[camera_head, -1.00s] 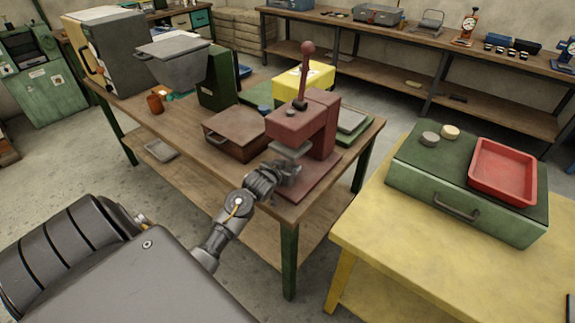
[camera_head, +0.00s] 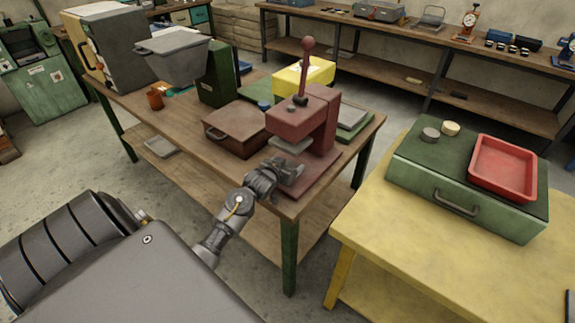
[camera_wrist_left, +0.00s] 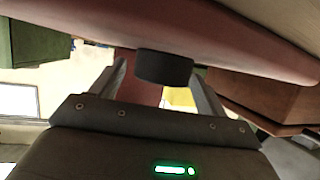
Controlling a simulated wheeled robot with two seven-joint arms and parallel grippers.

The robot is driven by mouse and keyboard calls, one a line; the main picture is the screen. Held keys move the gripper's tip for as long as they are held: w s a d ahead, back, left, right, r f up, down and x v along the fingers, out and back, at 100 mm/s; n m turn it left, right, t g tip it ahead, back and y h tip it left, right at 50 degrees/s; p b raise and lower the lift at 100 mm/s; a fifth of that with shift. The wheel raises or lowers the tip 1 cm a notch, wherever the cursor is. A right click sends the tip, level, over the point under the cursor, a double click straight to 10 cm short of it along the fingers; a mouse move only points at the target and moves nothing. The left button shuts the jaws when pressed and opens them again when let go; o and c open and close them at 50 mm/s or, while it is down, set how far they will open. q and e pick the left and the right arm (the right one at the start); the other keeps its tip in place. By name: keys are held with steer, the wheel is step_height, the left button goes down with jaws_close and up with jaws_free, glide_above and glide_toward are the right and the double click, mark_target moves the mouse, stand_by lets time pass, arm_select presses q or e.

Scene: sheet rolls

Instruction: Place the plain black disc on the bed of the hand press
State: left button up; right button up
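The plain black disc (camera_wrist_left: 163,68) shows in the left wrist view, between the fingers of my left gripper (camera_wrist_left: 160,72). It appears to rest flat against the reddish bed (camera_wrist_left: 80,22) of the hand press, near its edge. A gap shows between the disc and the left-hand finger; the right-hand finger is close beside it. In the head view my left gripper (camera_head: 290,176) is low at the front of the dark red hand press (camera_head: 318,120), over its bed (camera_head: 318,176). The disc is hidden there.
The press's upper block and lever (camera_head: 306,70) stand above the bed. A brown box (camera_head: 236,128) is left of the press. On the yellow table (camera_head: 400,250), a green case (camera_head: 470,208) carries a grey disc (camera_head: 430,133), a cream disc (camera_head: 450,128) and a red tray (camera_head: 503,168).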

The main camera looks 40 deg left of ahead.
arm_select(q)
steer(key=shift+r, duration=0.4)
steer(key=v, duration=1.2)
steer(key=shift+r, duration=0.25)
steer(key=shift+f, duration=0.1)
